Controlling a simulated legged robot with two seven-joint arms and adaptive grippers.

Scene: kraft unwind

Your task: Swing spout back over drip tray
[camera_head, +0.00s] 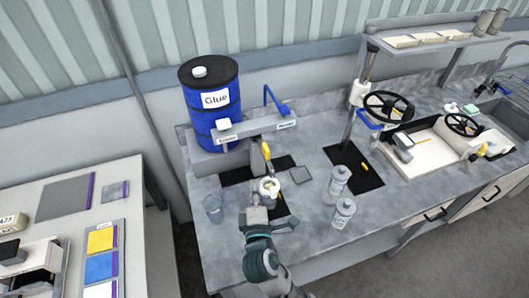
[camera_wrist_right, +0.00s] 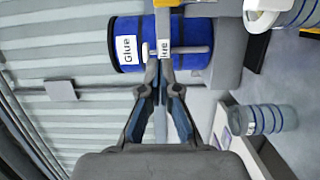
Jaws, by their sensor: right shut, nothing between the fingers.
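A blue drum labelled Glue (camera_head: 212,125) stands at the back of the counter. A grey horizontal arm (camera_head: 258,128) runs in front of it, with a blue hooked handle (camera_head: 274,99) at its right. A yellow-tipped part that looks like the spout (camera_head: 265,150) hangs below this arm, above a round white cup (camera_head: 269,186). A dark mat, perhaps the drip tray, (camera_head: 237,176) lies beneath the drum's front. My right gripper (camera_head: 260,200) is close to the cup; contact is unclear. In the wrist view its fingers (camera_wrist_right: 160,75) are shut and empty, pointing at the drum (camera_wrist_right: 128,45). My left gripper is out of view.
A black mat with a post (camera_head: 355,170) is further right.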

